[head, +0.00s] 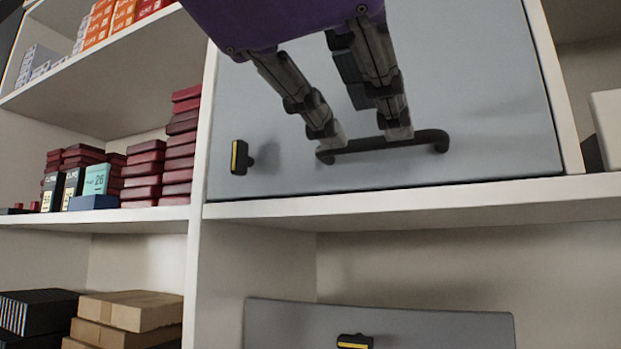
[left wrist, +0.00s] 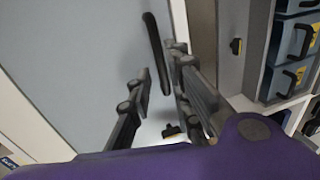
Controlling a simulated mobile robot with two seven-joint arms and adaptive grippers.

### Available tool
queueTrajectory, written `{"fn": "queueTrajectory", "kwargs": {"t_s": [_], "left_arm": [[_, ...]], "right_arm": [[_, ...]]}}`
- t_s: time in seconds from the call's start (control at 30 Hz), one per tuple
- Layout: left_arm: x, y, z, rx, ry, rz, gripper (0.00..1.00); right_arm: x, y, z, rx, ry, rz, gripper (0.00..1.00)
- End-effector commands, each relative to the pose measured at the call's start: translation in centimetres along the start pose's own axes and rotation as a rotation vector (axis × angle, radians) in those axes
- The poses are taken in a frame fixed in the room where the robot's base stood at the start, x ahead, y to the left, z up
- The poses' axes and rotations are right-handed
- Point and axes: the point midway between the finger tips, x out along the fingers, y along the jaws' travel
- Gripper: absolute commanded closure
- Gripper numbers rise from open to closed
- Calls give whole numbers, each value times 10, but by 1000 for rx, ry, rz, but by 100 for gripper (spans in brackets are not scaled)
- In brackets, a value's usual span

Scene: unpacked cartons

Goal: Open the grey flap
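The grey flap (head: 270,110) is a large flat panel in the upper shelf bay and looks closed in the head view. It has a dark bar handle (head: 432,140) near its lower edge and a small black-and-yellow latch-like piece (head: 240,157) to the left. My left gripper (head: 367,133) is open, with its fingertips apart at the handle. In the left wrist view, the handle (left wrist: 156,50) appears between the fingers of that gripper (left wrist: 158,64); I cannot tell whether they touch it. My right gripper is in neither view.
A shelf board (head: 420,200) runs just below the flap. Another grey panel (head: 285,322) with a black-and-yellow piece stands in the lower bay. Red boxes (head: 143,175) and brown cartons (head: 130,310) fill the left shelves. Drawers (left wrist: 292,48) show at right in the wrist view.

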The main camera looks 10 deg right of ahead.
Motion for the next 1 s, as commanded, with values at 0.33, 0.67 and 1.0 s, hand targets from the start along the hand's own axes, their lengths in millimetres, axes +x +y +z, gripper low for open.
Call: {"fn": "queueTrajectory", "kwargs": {"t_s": [0.33,0.67,1.0], "left_arm": [[53,0,0,-1,0,-3,82],[73,0,0,-1,-2,0,82],[73,0,0,-1,-1,-1,100]], "right_arm": [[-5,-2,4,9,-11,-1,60],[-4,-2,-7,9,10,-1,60],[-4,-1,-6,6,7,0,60]]}}
